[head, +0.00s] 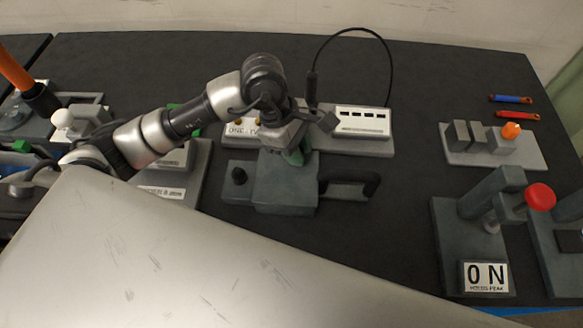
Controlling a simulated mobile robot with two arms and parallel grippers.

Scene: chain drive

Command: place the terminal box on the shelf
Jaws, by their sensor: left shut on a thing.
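My left gripper (296,136) comes in from the left and points down over a grey-green machine (285,190) with a black handle and a black knob. It is shut on a small grey-green thing (297,156) at the machine's top; the wrist and fingers hide most of it. I cannot tell whether this is the terminal box, or whether it touches the machine. I cannot make out a shelf for certain. My right gripper is not in view.
Behind the gripper is a board with a white socket panel (362,121) and a looping black cable (389,62). At right stand a red-knobbed press (487,214) and a tray with grey blocks and an orange knob (510,131).

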